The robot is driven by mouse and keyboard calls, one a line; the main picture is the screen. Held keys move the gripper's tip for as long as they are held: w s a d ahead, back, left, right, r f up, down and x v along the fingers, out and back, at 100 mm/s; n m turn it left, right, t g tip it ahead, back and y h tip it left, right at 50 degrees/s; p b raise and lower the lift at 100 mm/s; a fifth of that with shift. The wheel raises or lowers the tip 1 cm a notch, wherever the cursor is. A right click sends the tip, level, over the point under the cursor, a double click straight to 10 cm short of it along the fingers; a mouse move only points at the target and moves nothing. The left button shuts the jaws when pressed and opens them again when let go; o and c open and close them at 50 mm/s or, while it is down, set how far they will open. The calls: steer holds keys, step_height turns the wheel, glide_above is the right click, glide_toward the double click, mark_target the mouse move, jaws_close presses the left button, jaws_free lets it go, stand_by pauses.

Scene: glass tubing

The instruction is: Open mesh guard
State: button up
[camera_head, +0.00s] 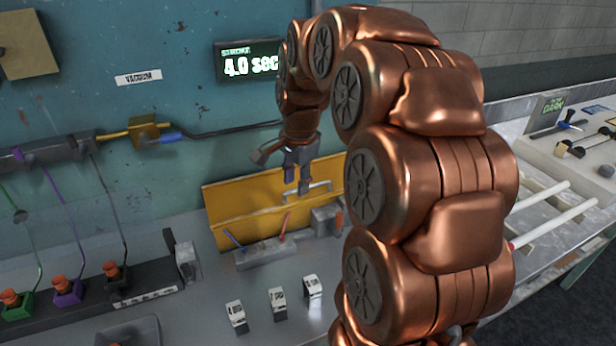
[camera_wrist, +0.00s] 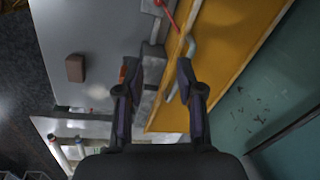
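The guard shows as a yellow panel (camera_head: 232,205) leaning at the back of the grey bench, against the teal wall. I cannot make out mesh on it. A grey bar handle (camera_head: 321,187) is on its upper right part. My gripper (camera_head: 300,183) is at the handle, pointing down. In the wrist view, my gripper (camera_wrist: 157,68) has its two fingers apart. The panel (camera_wrist: 235,45) fills the right side there, and part of the handle (camera_wrist: 191,46) shows by the right fingertip. I cannot tell whether the finger touches it.
A grey block with red and blue sticks (camera_head: 262,252) stands before the panel. Several small white switches (camera_head: 277,299) are on the bench in front. A black strip with orange-knobbed valves (camera_head: 115,275) is at left. White rods (camera_head: 540,205) lie at right.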

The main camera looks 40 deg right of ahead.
steer(key=w+d+r+m, duration=0.1)
steer(key=w+d+m, duration=0.25)
steer(key=d, duration=0.25)
steer(key=shift+t, duration=0.3)
steer(key=shift+w+d+f+p, duration=0.15)
steer(key=shift+f+p, duration=0.4)
steer(key=shift+f, duration=0.7)
steer(key=shift+w+d+f+p, duration=0.15)
steer(key=shift+f+p, duration=0.35)
steer(key=shift+f, duration=0.8)
steer(key=shift+w+d+f+p, duration=0.15)
steer(key=shift+f+p, duration=0.4)
steer(key=shift+f, duration=0.7)
steer(key=shift+c, duration=0.3)
jaws_close()
